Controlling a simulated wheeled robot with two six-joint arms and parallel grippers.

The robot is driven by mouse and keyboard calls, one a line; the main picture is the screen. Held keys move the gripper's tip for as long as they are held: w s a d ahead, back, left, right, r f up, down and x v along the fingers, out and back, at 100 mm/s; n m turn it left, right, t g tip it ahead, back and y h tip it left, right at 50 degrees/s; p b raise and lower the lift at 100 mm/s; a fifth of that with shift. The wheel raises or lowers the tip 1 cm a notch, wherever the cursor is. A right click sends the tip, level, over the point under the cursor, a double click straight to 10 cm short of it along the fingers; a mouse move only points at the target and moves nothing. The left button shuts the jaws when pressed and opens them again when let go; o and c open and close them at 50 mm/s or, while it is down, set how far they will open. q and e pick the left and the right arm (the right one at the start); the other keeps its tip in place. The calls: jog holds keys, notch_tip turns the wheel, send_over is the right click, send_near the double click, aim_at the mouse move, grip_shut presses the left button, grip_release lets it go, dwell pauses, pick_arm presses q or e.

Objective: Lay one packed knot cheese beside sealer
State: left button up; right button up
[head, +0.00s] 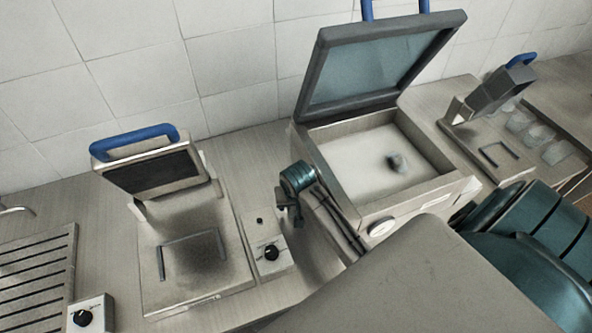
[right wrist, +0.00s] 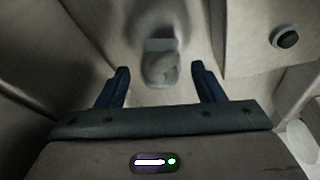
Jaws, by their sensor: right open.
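My right gripper (head: 287,210) is at that machine's left side, outside the chamber. In the right wrist view its two dark blue fingers (right wrist: 160,70) are apart. A pale, rounded, partly clear item (right wrist: 160,50), possibly a packed cheese, shows ahead between the fingers; no contact is visible. I cannot make that item out in the head view. My left gripper is not in view.
A flat device (head: 190,279) with a blue handle stands left, beside a small knob box (head: 269,257). A slatted rack (head: 35,270) lies far left. Another blue-handled device (head: 490,98) stands right, beside several clear cups or packs (head: 540,136). A tiled wall closes the back.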

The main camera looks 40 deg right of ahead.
jog(key=b+v, duration=0.2)
jog(key=v, duration=0.8)
jog(key=shift+r+b, duration=0.3)
jog(key=shift+r, duration=0.1)
jog(key=shift+s+a+f, duration=0.1)
jog(key=shift+s, duration=0.1)
